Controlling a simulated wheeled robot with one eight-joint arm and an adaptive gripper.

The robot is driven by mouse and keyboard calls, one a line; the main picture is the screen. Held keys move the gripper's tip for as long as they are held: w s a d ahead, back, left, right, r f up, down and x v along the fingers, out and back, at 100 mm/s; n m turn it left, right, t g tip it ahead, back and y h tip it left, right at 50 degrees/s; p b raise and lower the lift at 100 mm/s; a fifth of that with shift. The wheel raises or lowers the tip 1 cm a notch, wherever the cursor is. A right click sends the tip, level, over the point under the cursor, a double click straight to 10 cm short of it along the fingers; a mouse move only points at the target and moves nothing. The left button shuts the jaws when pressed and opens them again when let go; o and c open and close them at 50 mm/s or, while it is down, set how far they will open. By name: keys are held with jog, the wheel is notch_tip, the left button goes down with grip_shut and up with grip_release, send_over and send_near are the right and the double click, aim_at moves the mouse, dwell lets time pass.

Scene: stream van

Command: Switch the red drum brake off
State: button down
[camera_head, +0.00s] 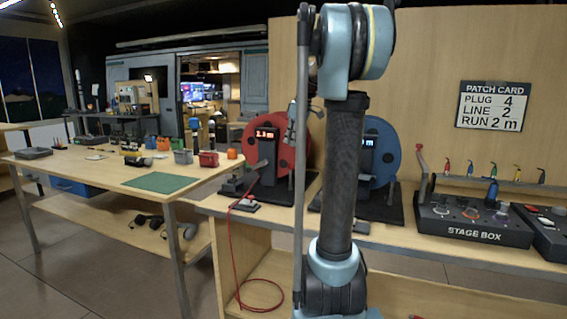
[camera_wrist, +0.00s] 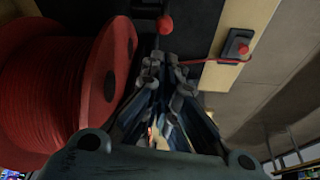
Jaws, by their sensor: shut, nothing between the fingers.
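The red drum (camera_head: 259,138) stands upright on a black base behind my arm, with a lit display (camera_head: 265,133) reading about 1.3 m. In the wrist view the red drum (camera_wrist: 50,95) fills the left side. A red ball knob (camera_wrist: 165,24) shows just beyond my fingertips; it looks like a lever's end, perhaps the brake, but its position on or off cannot be told. My gripper (camera_wrist: 160,62) is shut and empty, beside the drum's flange, pointing towards the knob. I cannot tell whether it touches the knob. In the head view my gripper (camera_head: 291,125) is small, in front of the drum.
A red cable (camera_head: 235,250) hangs from the bench edge to a lower shelf. Its end block (camera_wrist: 237,45) lies right of my gripper. A blue drum (camera_head: 383,152) stands to the right, then a stage box (camera_head: 472,236). A patch card (camera_head: 492,106) hangs above.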

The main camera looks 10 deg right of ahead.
jog(key=shift+w+r, duration=0.1)
jog(key=shift+w, duration=0.15)
send_over(290, 176)
jog(key=w+a, duration=0.2)
jog(key=w, duration=0.1)
notch_tip(290, 176, down, 10)
jog(key=shift+r, duration=0.25)
jog(key=shift+s+a, duration=0.15)
dwell(0.4)
